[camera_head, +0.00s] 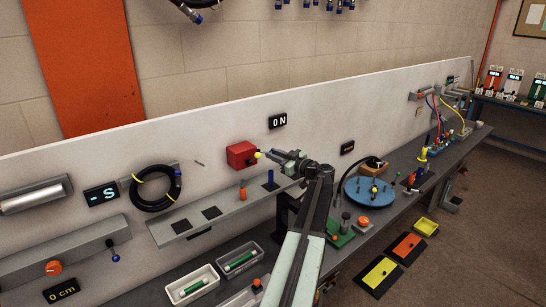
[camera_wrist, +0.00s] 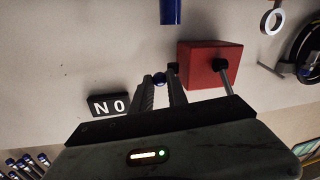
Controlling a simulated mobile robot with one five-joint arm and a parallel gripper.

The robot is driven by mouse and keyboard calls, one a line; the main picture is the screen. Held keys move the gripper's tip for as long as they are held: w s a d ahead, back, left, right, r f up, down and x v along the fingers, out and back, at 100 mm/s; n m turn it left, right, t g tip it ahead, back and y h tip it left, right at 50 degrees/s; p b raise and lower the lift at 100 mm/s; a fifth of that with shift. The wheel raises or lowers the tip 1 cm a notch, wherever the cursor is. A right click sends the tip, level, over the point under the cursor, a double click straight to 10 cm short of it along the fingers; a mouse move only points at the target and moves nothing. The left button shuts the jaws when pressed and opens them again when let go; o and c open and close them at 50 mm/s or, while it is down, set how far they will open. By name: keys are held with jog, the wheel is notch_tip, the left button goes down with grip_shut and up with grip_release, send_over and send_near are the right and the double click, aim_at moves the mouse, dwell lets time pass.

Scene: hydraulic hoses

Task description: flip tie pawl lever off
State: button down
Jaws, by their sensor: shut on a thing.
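My gripper (camera_head: 278,156) reaches left along the wall panel, right of a red box (camera_head: 241,154). The red box (camera_wrist: 205,57) is beside the fingers, with a dark pivot and a metal rod.
A grey shelf (camera_head: 224,208) below holds an orange-handled part (camera_head: 243,192) and a blue cylinder (camera_head: 269,181). A coiled black hose (camera_head: 155,188) hangs left. A blue turntable (camera_head: 370,191) stands right on the bench. The wall above my gripper is mostly clear.

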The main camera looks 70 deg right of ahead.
jog(key=shift+d+n+y, duration=0.1)
jog(key=shift+n+y, duration=0.2)
jog(key=shift+y, duration=0.1)
jog(key=c, duration=1.6)
grip_release()
jog(key=shift+w+d, duration=0.1)
jog(key=v, duration=0.8)
jog(key=shift+f, duration=0.1)
